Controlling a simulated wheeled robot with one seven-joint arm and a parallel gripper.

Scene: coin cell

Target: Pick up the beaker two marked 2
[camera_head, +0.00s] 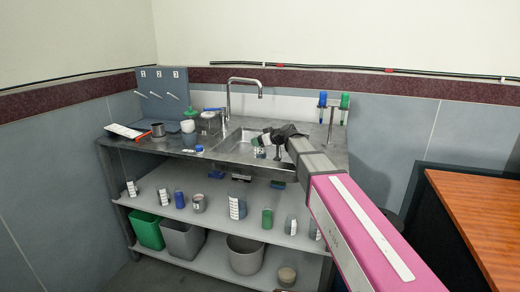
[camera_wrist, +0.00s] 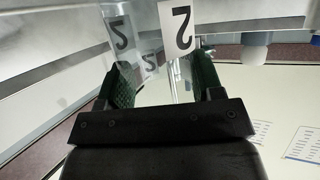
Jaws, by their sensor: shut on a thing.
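The beaker two marked 2 (camera_wrist: 150,30) is clear, with a white label bearing a black 2, in the wrist view. My gripper (camera_wrist: 163,78) has its two green-padded fingers on either side of the beaker, shut on it. In the head view my gripper (camera_head: 268,138) is over the sink area, with the small pale beaker (camera_head: 260,153) at its fingers. The beaker's base and its exact height above the sink are hard to tell there.
The steel bench (camera_head: 222,158) has a sink (camera_head: 240,137) with a tall tap (camera_head: 229,98). Jars and a metal cup (camera_head: 158,129) stand at its left. A stand with blue and green items (camera_head: 332,115) is at the right. Labelled containers fill the shelf below.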

